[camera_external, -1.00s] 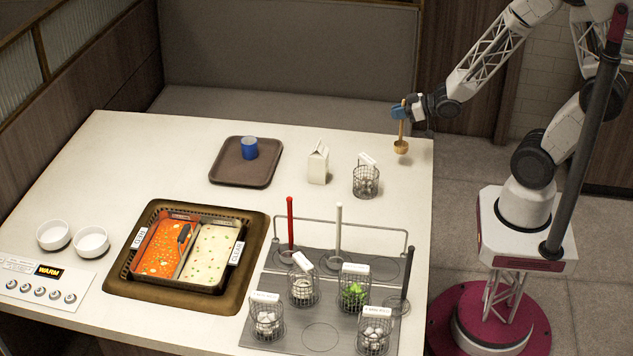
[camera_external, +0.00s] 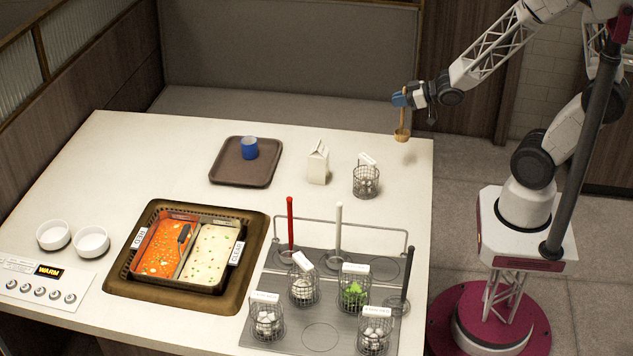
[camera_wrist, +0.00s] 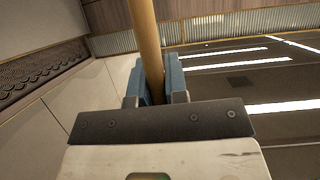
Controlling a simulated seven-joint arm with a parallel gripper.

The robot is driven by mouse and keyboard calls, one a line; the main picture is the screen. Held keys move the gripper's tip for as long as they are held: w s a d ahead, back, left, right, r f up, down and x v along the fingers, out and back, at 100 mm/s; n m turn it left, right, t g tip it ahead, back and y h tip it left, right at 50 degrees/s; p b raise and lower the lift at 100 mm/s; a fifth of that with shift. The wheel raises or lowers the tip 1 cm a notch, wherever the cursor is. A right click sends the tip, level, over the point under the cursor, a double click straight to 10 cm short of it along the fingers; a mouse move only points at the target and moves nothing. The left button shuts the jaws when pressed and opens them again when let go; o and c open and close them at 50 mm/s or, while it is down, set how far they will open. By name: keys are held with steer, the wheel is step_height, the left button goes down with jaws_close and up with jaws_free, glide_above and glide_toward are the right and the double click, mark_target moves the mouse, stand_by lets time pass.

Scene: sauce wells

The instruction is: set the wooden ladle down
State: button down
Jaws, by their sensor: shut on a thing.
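The wooden ladle (camera_external: 403,134) hangs bowl-down from my gripper (camera_external: 401,99) at the far right corner of the table, close to upright. Its bowl looks raised above the tabletop near the right edge; the exact gap is hard to tell. In the wrist view the ladle's round wooden handle (camera_wrist: 149,45) runs between the blue fingers of my gripper (camera_wrist: 157,80), which are shut on it. The bowl is hidden in the wrist view.
The white table (camera_external: 330,125) has free room at its back right. A wire basket (camera_external: 366,182), a white carton (camera_external: 318,163) and a brown tray (camera_external: 228,173) with a blue cup (camera_external: 249,148) stand nearby.

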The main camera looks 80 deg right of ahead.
steer(key=shift+w+f, duration=0.1)
steer(key=n+g+y, duration=0.2)
steer(key=n+y, duration=0.5)
steer(key=y, duration=0.1)
glide_above(396, 132)
steer(key=shift+a+f, duration=0.1)
steer(key=shift+f, duration=2.15)
steer(key=w+d, duration=0.2)
steer(key=w, duration=0.5)
steer(key=w+d+f, duration=0.1)
steer(key=w+d, duration=0.1)
steer(key=w, duration=0.6)
steer(key=shift+w+f, duration=0.15)
steer(key=shift+f, duration=0.2)
